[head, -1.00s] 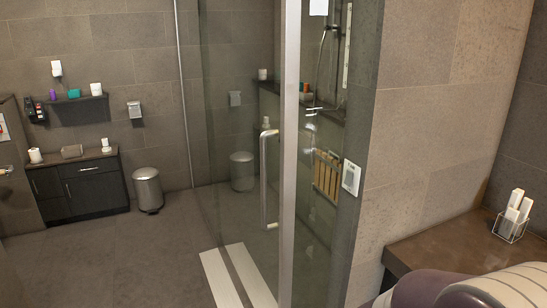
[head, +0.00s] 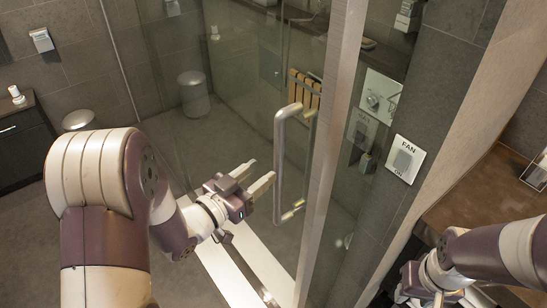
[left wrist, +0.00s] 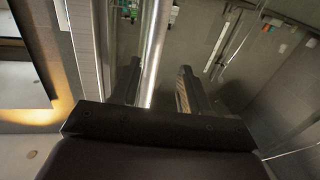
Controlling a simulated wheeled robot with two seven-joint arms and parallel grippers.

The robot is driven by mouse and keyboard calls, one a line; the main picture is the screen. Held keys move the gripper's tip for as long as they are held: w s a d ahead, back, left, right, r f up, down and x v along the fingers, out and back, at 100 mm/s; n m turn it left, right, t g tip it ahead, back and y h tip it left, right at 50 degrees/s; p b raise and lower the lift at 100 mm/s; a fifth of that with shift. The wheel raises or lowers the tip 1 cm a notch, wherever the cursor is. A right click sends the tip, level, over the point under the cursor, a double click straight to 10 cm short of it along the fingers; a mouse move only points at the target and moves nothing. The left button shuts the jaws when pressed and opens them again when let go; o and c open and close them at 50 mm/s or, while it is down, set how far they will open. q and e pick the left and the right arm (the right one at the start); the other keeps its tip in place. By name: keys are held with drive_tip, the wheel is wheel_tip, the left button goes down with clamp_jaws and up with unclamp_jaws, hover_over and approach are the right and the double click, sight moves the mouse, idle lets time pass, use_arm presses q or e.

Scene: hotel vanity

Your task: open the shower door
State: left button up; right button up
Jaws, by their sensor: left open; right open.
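The glass shower door (head: 240,130) stands at the centre of the head view, with a vertical metal handle (head: 279,165) near its edge. My left gripper (head: 261,175) is open, with its fingertips just left of the handle's lower half. In the left wrist view, a bright metal bar (left wrist: 155,50) that looks like the handle runs between the two open fingers (left wrist: 160,85). The fingers are not closed on it. My right gripper (head: 412,288) is at the bottom right, low beside the wall and counter, small and partly hidden, and holds nothing I can see.
A pale metal door frame post (head: 335,130) stands right of the handle. A FAN switch plate (head: 406,158) is on the wall beyond it. A brown counter (head: 480,195) is at the right. A bin (head: 78,120) and dark cabinet (head: 20,140) stand left on open floor.

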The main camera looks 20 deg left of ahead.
sight(278, 164)
use_arm(q)
drive_tip(key=w+d, duration=0.2)
drive_tip(key=w+d+p, duration=0.1)
drive_tip(key=w, duration=0.1)
drive_tip(key=shift+w+d+r, duration=0.1)
drive_tip(key=shift+d+r, duration=0.25)
drive_tip(key=shift+d, duration=0.05)
drive_tip(key=shift+w+a+f, duration=0.2)
drive_tip(key=shift+w, duration=0.35)
drive_tip(key=shift+s+d+r, duration=0.1)
drive_tip(key=shift+s+d, duration=0.05)
drive_tip(key=c, duration=0.4)
clamp_jaws()
